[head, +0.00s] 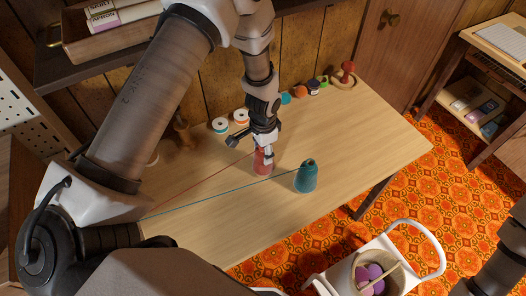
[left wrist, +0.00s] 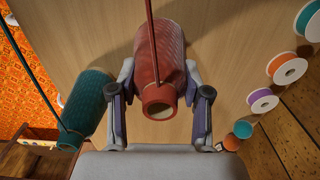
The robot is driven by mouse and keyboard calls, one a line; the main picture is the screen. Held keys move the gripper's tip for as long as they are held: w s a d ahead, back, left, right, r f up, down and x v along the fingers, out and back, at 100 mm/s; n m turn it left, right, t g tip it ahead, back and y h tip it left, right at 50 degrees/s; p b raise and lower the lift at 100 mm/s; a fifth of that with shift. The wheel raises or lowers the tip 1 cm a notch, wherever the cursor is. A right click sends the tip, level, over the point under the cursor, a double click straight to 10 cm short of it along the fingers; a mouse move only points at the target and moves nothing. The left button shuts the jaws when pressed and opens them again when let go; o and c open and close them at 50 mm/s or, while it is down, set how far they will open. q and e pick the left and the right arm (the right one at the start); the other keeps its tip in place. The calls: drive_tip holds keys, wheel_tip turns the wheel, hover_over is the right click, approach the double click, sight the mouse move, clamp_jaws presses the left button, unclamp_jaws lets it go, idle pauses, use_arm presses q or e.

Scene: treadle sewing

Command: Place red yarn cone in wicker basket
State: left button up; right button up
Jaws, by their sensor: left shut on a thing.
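The red yarn cone (head: 262,164) stands on the wooden table, and its thread runs left across the tabletop. My left gripper (head: 263,148) is over the cone's top and shut on it. In the left wrist view, the red cone (left wrist: 160,60) sits between the two fingers (left wrist: 160,100). The wicker basket (head: 347,274) is at the lower right of the head view, on a white-framed seat, with purple balls inside. My right gripper is not in view.
A teal yarn cone (head: 306,178) stands to the right of the red one, its thread running left. Several spools (head: 220,125) and a red-knobbed wooden stand (head: 345,76) line the table's back.

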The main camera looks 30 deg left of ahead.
use_arm(q)
drive_tip(key=shift+w+a+f, duration=0.15)
drive_tip(key=shift+w+f, duration=0.1)
drive_tip(key=o, duration=1.3)
drive_tip(key=shift+r, duration=0.1)
drive_tip(key=shift+s, duration=0.15)
drive_tip(key=shift+r, duration=0.1)
